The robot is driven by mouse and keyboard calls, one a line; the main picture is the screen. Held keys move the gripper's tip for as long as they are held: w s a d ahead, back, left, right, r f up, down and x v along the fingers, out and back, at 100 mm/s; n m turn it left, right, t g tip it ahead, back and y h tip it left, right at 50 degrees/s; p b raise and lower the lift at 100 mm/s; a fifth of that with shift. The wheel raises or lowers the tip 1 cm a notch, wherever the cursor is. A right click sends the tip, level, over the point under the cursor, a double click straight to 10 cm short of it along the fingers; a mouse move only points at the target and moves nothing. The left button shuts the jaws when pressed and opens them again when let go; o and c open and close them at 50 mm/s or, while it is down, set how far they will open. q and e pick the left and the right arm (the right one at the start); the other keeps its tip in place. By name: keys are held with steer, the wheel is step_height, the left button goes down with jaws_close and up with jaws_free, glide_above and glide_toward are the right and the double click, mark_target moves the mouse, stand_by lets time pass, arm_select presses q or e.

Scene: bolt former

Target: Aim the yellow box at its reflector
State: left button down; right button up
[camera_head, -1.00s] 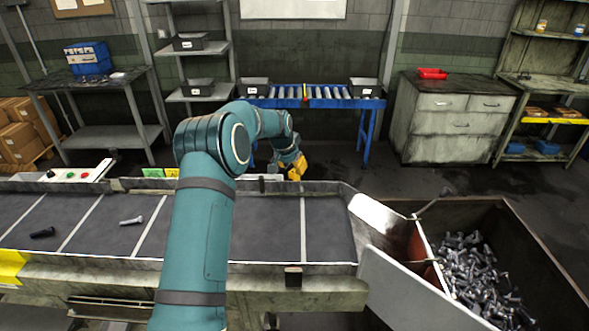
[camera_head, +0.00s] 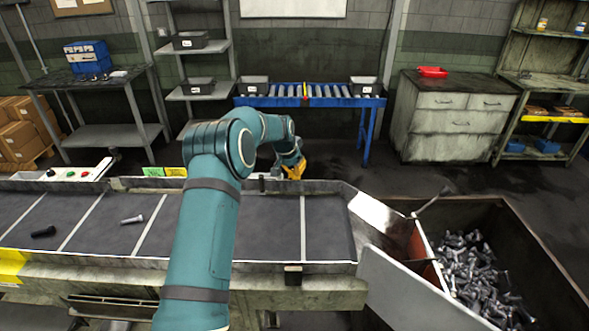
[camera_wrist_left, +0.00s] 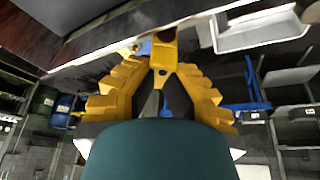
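The yellow box (camera_wrist_left: 163,48) shows in the left wrist view as a small block with a dark round spot, at the pale conveyor edge. My left gripper (camera_wrist_left: 163,72) has its two yellow, stepped fingers closed in on either side of it, apparently touching it. In the head view my left gripper (camera_head: 293,169) is beyond the far rail of the conveyor (camera_head: 265,225). There, box and yellow fingers merge into one small patch. I cannot pick out the reflector for certain in either view. My right gripper is not in view.
Two bolts, one pale (camera_head: 132,219) and one dark (camera_head: 44,231), lie on the belt at left. A chute leads to a bin of bolts (camera_head: 475,280) at right. A control panel (camera_head: 70,173) sits at the far rail. A blue roller table (camera_head: 310,102) stands behind.

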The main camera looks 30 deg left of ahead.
arm_select(q)
steer(key=shift+n, duration=0.4)
steer(key=shift+d+f+n+y+b, duration=0.1)
steer(key=shift+n+y+b, duration=0.4)
steer(key=shift+n, duration=0.4)
steer(key=shift+n+g+y+b, duration=0.35)
steer(key=shift+n+y, duration=0.35)
steer(key=shift+n, duration=1.3)
steer(key=c, duration=1.1)
jaws_free()
